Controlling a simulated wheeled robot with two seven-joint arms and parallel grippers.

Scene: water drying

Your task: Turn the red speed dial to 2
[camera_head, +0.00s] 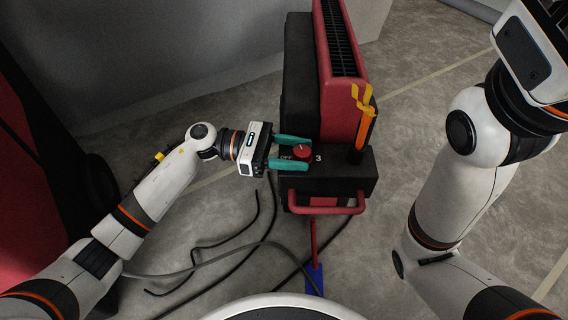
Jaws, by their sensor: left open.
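The red speed dial (302,152) sits on the dark top of the red and black machine (333,187), with the label OFF at its left and a 3 at its right. My left gripper (304,153) reaches in from the left with its teal fingers open. One finger lies on the far side of the dial and one on the near side; I cannot tell whether they touch it. The number 2 and the dial's exact setting cannot be made out. My right arm (455,190) is at the right; its gripper is out of frame.
An orange handle with yellow ribbon (363,117) stands upright right of the dial. A red bar handle (326,204) juts from the machine's near side. Dark cables (236,243) lie on the concrete floor. A large red and black object (35,190) stands at the left.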

